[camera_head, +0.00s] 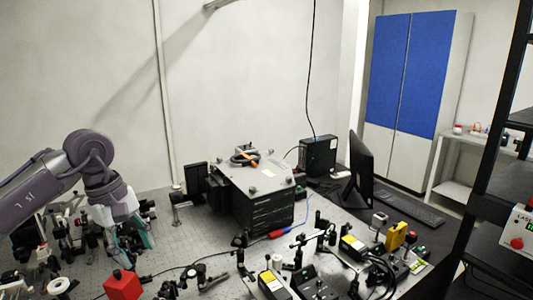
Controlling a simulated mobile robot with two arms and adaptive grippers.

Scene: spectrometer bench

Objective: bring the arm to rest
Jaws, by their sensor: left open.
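My left arm comes in from the left edge of the head view, bent at a large grey-violet joint. Its gripper (133,243) points down over the left part of the optical bench (185,240), among small dark optical mounts. The gripper is small in the picture, and I see nothing held between its fingers. How far its tips are from the mounts below is unclear. My right gripper does not show.
A black spectrometer box (265,210) with a pale lid stands mid-bench. A red block (122,285) sits at the front left. Several optical mounts crowd the front. A monitor (358,170) and keyboard (408,209) stand at right, beside a dark rack (493,150).

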